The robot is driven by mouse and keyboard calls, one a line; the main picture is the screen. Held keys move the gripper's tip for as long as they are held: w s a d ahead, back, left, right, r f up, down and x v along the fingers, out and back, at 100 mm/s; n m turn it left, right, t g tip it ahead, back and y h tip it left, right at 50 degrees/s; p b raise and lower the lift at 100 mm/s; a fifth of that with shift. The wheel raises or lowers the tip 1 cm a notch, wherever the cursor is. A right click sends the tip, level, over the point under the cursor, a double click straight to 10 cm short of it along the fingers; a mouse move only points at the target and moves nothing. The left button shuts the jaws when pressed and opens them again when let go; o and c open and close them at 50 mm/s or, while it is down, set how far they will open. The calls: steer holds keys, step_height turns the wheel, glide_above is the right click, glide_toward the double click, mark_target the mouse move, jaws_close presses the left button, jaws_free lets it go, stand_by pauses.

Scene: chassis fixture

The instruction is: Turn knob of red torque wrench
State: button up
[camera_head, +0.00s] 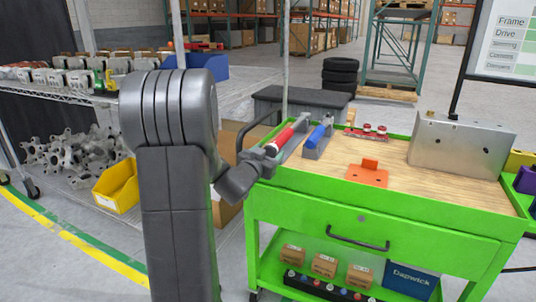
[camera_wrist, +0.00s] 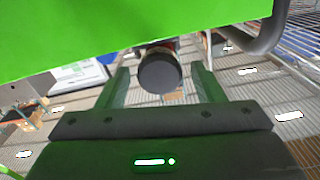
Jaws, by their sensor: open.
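The red torque wrench (camera_head: 284,136) lies in a grey holder at the left end of the green cart's wooden top, with its handle end toward my gripper. My gripper (camera_head: 262,158) is at the cart's left edge, right by that end. In the wrist view the wrench's round dark knob (camera_wrist: 160,74) faces the camera, with a bit of red behind it. My gripper (camera_wrist: 163,82) is open there, one finger on each side of the knob, with visible gaps. The rest of the wrench is hidden in the wrist view by the cart's green side.
The green cart (camera_head: 375,228) holds a blue tool (camera_head: 320,134) beside the wrench, an orange bracket (camera_head: 367,174), small red parts (camera_head: 367,132) and a metal box (camera_head: 462,147). The cart's dark side handle (camera_head: 246,135) curves close by my gripper. A yellow bin (camera_head: 117,188) sits left.

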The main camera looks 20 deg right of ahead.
steer(key=c, duration=1)
steer(key=shift+o, duration=0.2)
steer(key=shift+r+p, duration=0.1)
steer(key=shift+p, duration=0.2)
steer(key=shift+r+n+p, duration=0.1)
steer(key=shift+n+p, duration=0.9)
steer(key=shift+p, duration=0.05)
steer(key=n+p, duration=0.2)
steer(key=shift+n, duration=0.3)
steer(key=n+p, duration=0.4)
steer(key=n, duration=0.1)
steer(key=shift+f+n, duration=0.2)
steer(key=shift+n, duration=0.1)
